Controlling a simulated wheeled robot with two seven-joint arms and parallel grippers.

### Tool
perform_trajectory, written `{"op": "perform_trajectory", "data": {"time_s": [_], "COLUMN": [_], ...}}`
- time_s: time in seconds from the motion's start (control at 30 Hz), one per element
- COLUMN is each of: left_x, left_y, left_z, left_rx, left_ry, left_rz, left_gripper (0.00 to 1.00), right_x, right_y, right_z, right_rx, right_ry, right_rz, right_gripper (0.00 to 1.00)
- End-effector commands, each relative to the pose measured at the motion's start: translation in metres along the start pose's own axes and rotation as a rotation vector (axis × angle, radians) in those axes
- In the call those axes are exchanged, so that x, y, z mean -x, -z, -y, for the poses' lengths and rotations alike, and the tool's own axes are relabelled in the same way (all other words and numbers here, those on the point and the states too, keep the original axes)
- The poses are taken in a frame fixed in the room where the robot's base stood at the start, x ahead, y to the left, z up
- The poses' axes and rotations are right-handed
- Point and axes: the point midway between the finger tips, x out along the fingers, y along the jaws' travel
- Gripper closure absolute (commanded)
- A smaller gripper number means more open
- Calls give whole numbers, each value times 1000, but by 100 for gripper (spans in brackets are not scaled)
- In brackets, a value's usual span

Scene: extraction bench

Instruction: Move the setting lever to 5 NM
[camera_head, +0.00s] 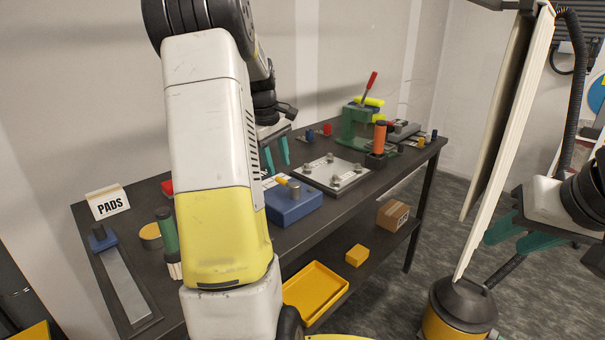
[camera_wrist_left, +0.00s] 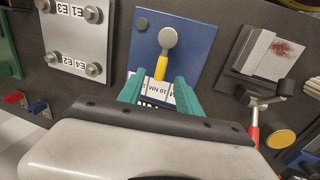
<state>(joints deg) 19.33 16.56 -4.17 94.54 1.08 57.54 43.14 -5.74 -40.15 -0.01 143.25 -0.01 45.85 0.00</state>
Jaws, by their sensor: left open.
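A blue box (camera_head: 290,207) stands on the bench; it also shows in the left wrist view (camera_wrist_left: 200,50). The setting lever (camera_wrist_left: 161,66) has a yellow arm on a round grey pivot, and in the wrist view it points down toward a white label (camera_wrist_left: 175,92). The label is upside down and partly covered by my fingers; "10 NM" is partly legible, the 5 NM mark is not clear. My left gripper (camera_wrist_left: 159,83) is open, fingertips on either side of the lever's end; contact cannot be told. In the head view my left gripper (camera_head: 276,152) appears above the box. My right gripper (camera_head: 520,236) is open, away from the bench.
A plate with several bolts (camera_head: 333,173) lies beside the box. A green device with a red lever (camera_head: 360,120) stands farther back. A PADS sign (camera_head: 108,203) stands at left. A yellow tray (camera_head: 316,290) lies on the lower shelf. A white panel (camera_head: 505,130) stands near my right arm.

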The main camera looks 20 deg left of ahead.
Motion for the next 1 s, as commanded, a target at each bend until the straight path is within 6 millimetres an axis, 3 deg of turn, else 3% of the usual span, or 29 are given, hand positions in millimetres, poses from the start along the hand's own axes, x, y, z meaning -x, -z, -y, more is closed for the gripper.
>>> {"op": "perform_trajectory", "data": {"time_s": [0.1,0.3,0.63,0.87,1.0], "left_x": [-21,-43,-47,-47,-47], "left_y": [-1,0,0,0,0], "left_z": [1,0,0,0,0], "left_rx": [-1,-1,-2,-3,-3], "left_ry": [2,1,0,0,0], "left_rz": [2,0,0,0,0], "left_gripper": [59,59,59,100,100], "right_x": [0,0,0,0,0], "right_y": [0,0,0,0,0], "right_z": [0,0,0,0,0], "right_rx": [0,0,0,0,0], "right_ry": [0,0,0,0,0], "right_rz": [0,0,0,1,0], "right_gripper": [64,64,64,64,64]}}
